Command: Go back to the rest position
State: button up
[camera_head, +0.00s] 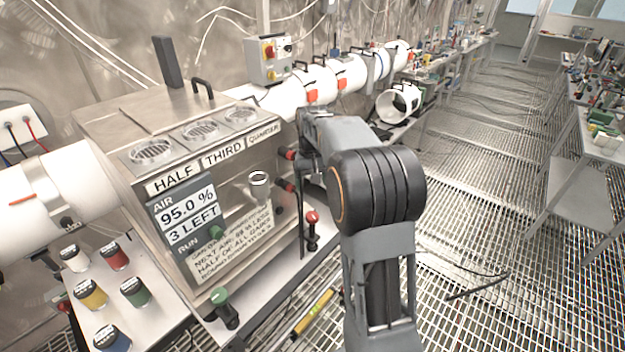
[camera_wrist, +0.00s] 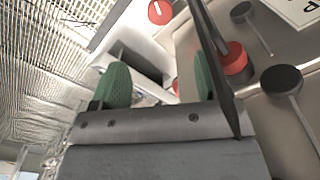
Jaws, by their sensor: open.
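My gripper (camera_wrist: 158,82) shows in the wrist view with its two green-padded fingers spread apart and nothing seen between them. A thin dark rod crosses in front of the right finger. A red knob (camera_wrist: 236,60) is close beside that finger; I cannot tell whether they touch. In the head view my arm rises from the lower middle, bends at a large black joint, and reaches away to the right side of the steel machine (camera_head: 105,105).
The machine's screen (camera_head: 187,215) reads 95.0 % and 3 LEFT. Red-tipped knobs (camera_head: 312,216) stand by its right side. A yellow tool (camera_head: 314,311) lies low, left of my arm. Grated floor (camera_head: 480,190) is open to the right.

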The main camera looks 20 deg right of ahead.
jog(key=shift+r, duration=0.3)
dwell(0.4)
jog(key=s+a+n+t, duration=0.1)
jog(key=s+a, duration=0.4)
jog(key=s, duration=0.6)
jog(key=s+a+t, duration=0.3)
jog(key=s+a, duration=0.2)
jog(key=s, duration=0.6)
jog(key=shift+a+r+n, duration=0.2)
jog(key=shift+a+n, duration=0.05)
jog(key=shift+n, duration=0.15)
